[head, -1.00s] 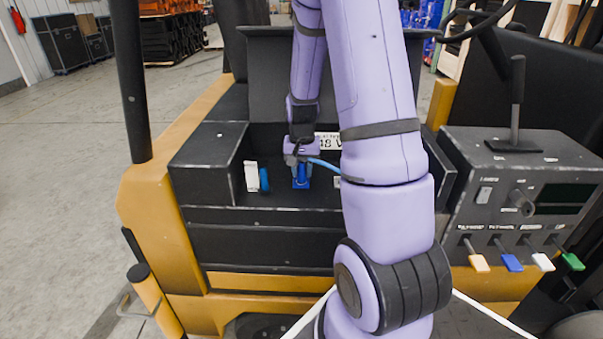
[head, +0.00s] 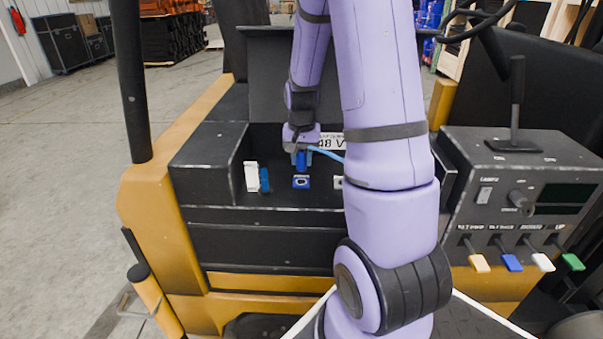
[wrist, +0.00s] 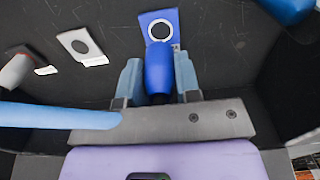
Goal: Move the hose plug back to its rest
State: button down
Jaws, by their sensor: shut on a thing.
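My gripper (head: 301,152) is shut on the blue hose plug (head: 301,162), its fingers on either side of it. In the wrist view the plug (wrist: 158,68) shows between the two light-blue fingers. A light-blue hose (head: 328,154) runs from beside the gripper and passes behind my arm. The plug is held a little above a blue plate with a ringed hole (head: 301,182), apart from it. In the wrist view this blue plate (wrist: 172,20) lies just past the plug's tip. A white plate with a similar hole (wrist: 82,46) is beside it, partly hidden by my arm in the head view.
A white block (head: 251,176) and a blue upright piece (head: 264,180) stand left of the blue plate. A dark raised box (head: 208,150) bounds the recess on the left. A lever console (head: 530,190) is at right. A lettered label is behind the gripper.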

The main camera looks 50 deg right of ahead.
jog(key=shift+r, duration=0.25)
jog(key=shift+r, duration=2.85)
jog(key=shift+a, duration=0.1)
